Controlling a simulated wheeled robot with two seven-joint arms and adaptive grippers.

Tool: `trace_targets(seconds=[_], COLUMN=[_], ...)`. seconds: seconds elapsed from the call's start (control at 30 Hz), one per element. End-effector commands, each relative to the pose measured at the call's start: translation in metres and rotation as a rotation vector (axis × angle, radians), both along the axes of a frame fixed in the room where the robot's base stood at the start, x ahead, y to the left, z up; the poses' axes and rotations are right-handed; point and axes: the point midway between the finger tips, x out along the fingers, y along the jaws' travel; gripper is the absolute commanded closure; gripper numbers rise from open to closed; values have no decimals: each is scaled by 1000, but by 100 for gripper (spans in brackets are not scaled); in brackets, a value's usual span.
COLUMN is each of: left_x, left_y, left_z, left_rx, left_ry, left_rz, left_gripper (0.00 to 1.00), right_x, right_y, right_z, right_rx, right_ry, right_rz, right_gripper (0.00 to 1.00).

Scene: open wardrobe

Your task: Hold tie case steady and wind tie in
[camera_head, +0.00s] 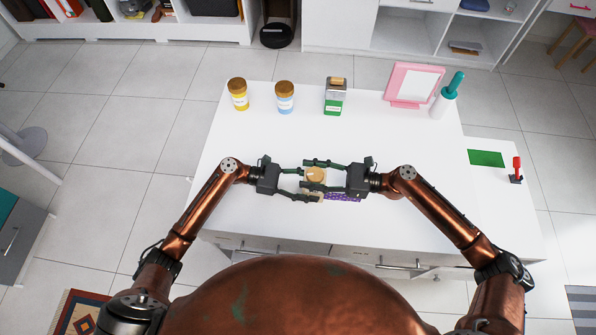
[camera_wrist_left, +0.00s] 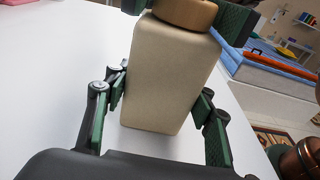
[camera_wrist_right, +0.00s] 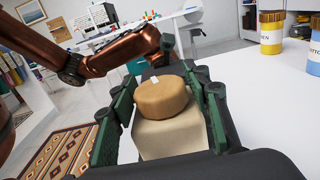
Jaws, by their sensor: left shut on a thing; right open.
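The tie case is a beige upright block (camera_wrist_left: 168,75) with a round brown knob (camera_wrist_right: 163,98) on top; the knob has a small white mark. The knob also shows in the head view (camera_head: 316,174). My left gripper (camera_head: 310,184) is shut on the sides of the case body. My right gripper (camera_head: 318,174) is open, with its fingers on either side of the knob and a gap visible in the right wrist view. A purple patterned strip, seemingly the tie (camera_head: 344,197), lies on the white table to the right of the case, partly hidden by my right gripper.
Along the table's (camera_head: 245,140) back stand a yellow jar (camera_head: 238,98), a blue-labelled jar (camera_head: 285,100), a green-labelled container (camera_head: 334,100), a pink frame (camera_head: 405,85) and a teal-topped bottle (camera_head: 444,103). A green patch (camera_head: 486,158) and red-handled item (camera_head: 516,168) are at right.

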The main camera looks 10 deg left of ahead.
Motion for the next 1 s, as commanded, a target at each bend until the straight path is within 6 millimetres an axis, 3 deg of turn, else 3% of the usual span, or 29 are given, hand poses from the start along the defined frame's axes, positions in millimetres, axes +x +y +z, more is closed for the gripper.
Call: trace_targets(seconds=[0.23, 0.63, 1.0], left_x=[0, 0, 0], left_y=[0, 0, 0], left_z=[0, 0, 0], left_rx=[0, 0, 0], left_ry=[0, 0, 0], left_rz=[0, 0, 0], left_gripper=[69, 69, 69], right_x=[2, 2, 2], right_y=[32, 38, 38], right_z=[0, -1, -1], right_rx=[-1, -2, -2], right_ry=[-1, 1, 1], right_rz=[0, -2, -2], right_gripper=[56, 56, 82])
